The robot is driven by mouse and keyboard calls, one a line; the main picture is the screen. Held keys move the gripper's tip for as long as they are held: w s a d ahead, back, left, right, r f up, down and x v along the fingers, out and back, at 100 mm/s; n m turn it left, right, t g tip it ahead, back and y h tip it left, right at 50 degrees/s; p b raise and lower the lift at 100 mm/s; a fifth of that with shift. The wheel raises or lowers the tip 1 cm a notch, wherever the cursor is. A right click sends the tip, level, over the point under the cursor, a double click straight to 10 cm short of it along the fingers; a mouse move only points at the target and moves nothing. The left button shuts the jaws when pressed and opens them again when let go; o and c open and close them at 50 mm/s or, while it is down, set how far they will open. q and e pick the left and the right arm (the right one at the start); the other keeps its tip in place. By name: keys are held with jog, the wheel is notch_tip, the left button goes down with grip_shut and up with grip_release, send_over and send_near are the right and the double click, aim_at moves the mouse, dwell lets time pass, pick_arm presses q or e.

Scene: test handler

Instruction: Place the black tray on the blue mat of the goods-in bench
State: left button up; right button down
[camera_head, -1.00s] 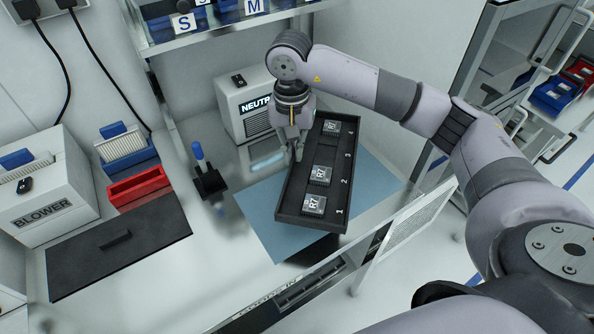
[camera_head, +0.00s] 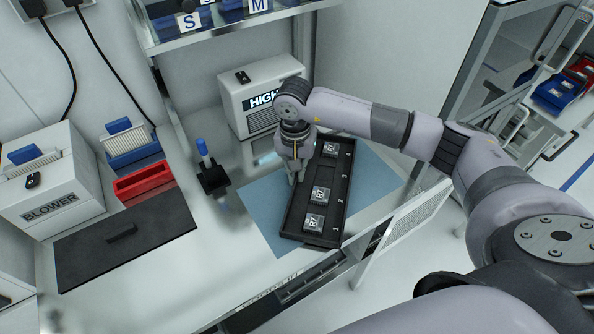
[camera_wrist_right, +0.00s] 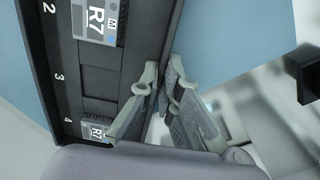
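The black tray (camera_head: 333,200) is a long open tray with numbered slots and three R7 chips in it. It lies over the blue mat (camera_head: 262,212) on the bench, low and level. It looks to be on or very near the mat; contact underneath is hidden. My right gripper (camera_head: 296,178) is at the tray's left long wall. In the right wrist view its fingers (camera_wrist_right: 160,88) straddle the wall of the tray (camera_wrist_right: 130,30), one inside and one outside, closed on it. My left gripper is not in view.
A white unit reading HIGH (camera_head: 262,98) stands behind the mat. A blue-handled black fixture (camera_head: 211,172) is left of it. Further left are a red bin (camera_head: 144,183), a dark plate (camera_head: 125,240) and the BLOWER box (camera_head: 50,190). A shelf (camera_head: 240,22) hangs above.

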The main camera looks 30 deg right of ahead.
jog(key=c, duration=1.8)
grip_release()
jog(key=shift+f, duration=0.1)
jog(key=shift+r, duration=0.25)
jog(key=shift+w+r, duration=0.1)
jog(key=shift+r, duration=0.25)
notch_tip(320, 180, up, 11)
jog(key=b, duration=0.1)
jog(key=shift+b, duration=0.4)
jog(key=shift+a, duration=0.1)
